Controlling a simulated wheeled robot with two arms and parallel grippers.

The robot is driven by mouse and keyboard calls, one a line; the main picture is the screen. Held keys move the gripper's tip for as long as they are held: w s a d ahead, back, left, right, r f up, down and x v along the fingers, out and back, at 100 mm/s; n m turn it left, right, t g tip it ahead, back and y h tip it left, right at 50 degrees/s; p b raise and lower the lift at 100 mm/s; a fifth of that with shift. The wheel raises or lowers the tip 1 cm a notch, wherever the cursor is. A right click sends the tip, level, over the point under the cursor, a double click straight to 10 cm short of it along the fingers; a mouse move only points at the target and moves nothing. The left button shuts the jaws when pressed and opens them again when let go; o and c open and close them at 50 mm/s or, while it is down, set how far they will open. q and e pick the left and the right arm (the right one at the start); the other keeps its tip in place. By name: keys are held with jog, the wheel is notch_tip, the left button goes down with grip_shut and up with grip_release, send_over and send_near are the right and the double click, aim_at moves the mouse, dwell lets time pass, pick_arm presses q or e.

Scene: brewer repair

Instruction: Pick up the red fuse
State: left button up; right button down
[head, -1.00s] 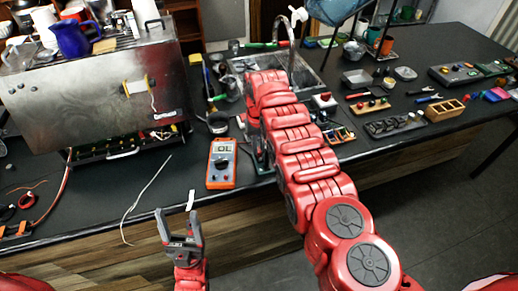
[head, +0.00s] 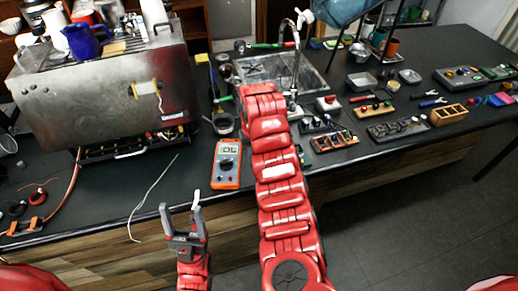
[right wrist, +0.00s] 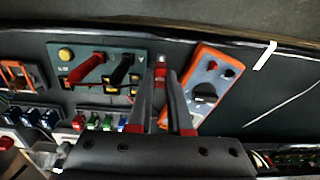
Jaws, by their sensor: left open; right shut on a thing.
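In the right wrist view, a small red piece, which looks like the red fuse (right wrist: 161,68), is between the fingertips of my right gripper (right wrist: 162,76). The gripper is shut on it, in front of the orange multimeter (right wrist: 205,88). The fingers hide part of the piece. In the head view my right arm covers this gripper and the piece. My left gripper (head: 183,210) is open and empty in front of the table edge, below the multimeter (head: 227,163).
A steel coffee machine (head: 100,92) stands at the left with an open lower bay. A sink (head: 285,78) is behind my right arm. Modules, tools and a wooden box (head: 448,114) lie at the right. A panel with red and black levers (right wrist: 100,68) is beside the right gripper.

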jog(key=s+a+r+p, duration=0.1)
jog(key=s+a+p, duration=0.2)
jog(key=s+p, duration=0.2)
jog(key=shift+s, duration=1.65)
jog(key=shift+r, duration=0.1)
